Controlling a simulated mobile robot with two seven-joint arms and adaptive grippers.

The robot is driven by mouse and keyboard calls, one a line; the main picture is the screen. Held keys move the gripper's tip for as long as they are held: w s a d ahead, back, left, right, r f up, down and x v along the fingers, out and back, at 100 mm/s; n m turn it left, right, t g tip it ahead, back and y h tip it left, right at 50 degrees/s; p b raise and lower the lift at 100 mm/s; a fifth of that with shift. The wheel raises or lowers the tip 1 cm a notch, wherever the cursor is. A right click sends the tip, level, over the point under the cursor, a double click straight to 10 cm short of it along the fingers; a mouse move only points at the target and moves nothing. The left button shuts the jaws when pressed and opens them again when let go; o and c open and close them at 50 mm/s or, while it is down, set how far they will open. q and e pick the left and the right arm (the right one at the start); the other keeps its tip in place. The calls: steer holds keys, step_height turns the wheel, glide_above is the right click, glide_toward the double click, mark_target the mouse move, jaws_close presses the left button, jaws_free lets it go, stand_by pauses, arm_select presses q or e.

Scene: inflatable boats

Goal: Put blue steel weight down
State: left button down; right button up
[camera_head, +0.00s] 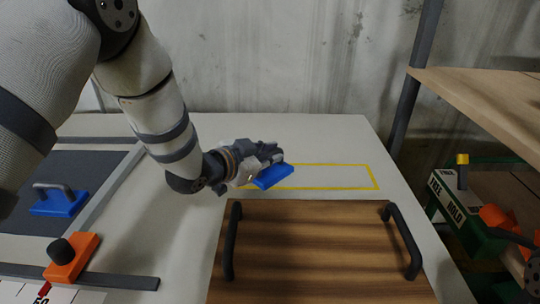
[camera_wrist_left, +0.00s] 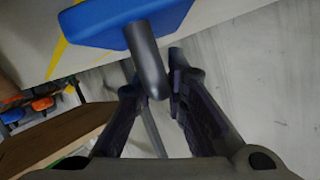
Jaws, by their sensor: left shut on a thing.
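My left gripper (camera_head: 274,156) is shut on the grey handle of a blue steel weight (camera_head: 272,177). The weight is at the left end of a yellow-outlined rectangle (camera_head: 345,188) on the pale table. In the left wrist view, the weight's blue block (camera_wrist_left: 110,20) and grey handle (camera_wrist_left: 148,62) show, with the handle between the fingers (camera_wrist_left: 155,85). I cannot tell whether the weight touches the table. A second blue weight (camera_head: 58,205) with a grey handle sits on a dark mat at the left. My right gripper is not in view.
A wooden board (camera_head: 310,250) with two black handles lies in front of the yellow outline. An orange block with a black knob (camera_head: 75,262) is at the front left. A wooden shelf (camera_head: 490,98) and a green crate (camera_head: 465,215) stand at the right. The outline's right part is clear.

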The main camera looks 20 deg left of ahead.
arm_select(q)
steer(key=shift+r, duration=0.25)
steer(key=c, duration=1.6)
jaws_free()
steer(key=shift+s+f, duration=0.1)
steer(key=shift+f, duration=0.15)
steer(key=shift+s+r, duration=0.2)
steer(key=shift+r, duration=0.15)
steer(key=p+v, duration=0.2)
steer(key=v, duration=0.9)
steer(key=shift+s+a, duration=0.15)
steer(key=shift+s, duration=0.1)
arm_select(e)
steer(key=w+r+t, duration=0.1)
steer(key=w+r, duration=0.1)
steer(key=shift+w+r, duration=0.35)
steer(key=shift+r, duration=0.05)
arm_select(q)
steer(key=shift+f, duration=0.1)
